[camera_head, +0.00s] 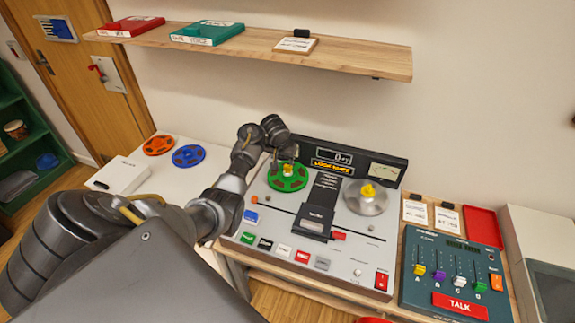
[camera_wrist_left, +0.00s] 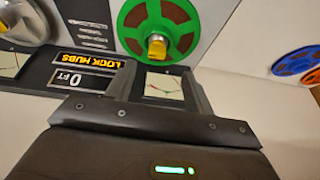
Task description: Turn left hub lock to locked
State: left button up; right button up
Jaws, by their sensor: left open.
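The left hub lock is a yellow knob (camera_head: 299,161) at the centre of the green reel (camera_head: 287,179) on the left of the tape machine (camera_head: 320,230). In the left wrist view, the yellow knob (camera_wrist_left: 157,46) and green reel (camera_wrist_left: 132,18) lie just beyond the fingertips. My left gripper (camera_head: 286,158) is over the back of the green reel, beside the knob. In the wrist view its fingers (camera_wrist_left: 160,72) are apart with nothing between them, and the knob lines up with the gap. Whether they touch the knob is unclear. My right gripper is out of view.
A silver hub (camera_head: 366,204) with another yellow knob (camera_head: 368,191) is at right. Behind the reels stands a panel with a lit "LOCK HUBS" sign (camera_head: 333,166) and a meter (camera_head: 384,172). A wooden shelf (camera_head: 350,55) hangs above. A mixer (camera_head: 440,262) stands at right.

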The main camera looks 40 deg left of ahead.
aim_at(288, 166)
pick_arm(q)
jog(key=x, duration=0.3)
jog(key=w+b+x, duration=0.1)
jog(key=x, duration=0.2)
jog(key=b+x, duration=0.1)
jog(key=x, duration=0.3)
jog(key=shift+w+a+r, duration=0.15)
jog(key=shift+w+r, duration=0.15)
jog(key=shift+r, duration=0.05)
jog(key=shift+c, duration=0.4)
jog(key=c, duration=0.9)
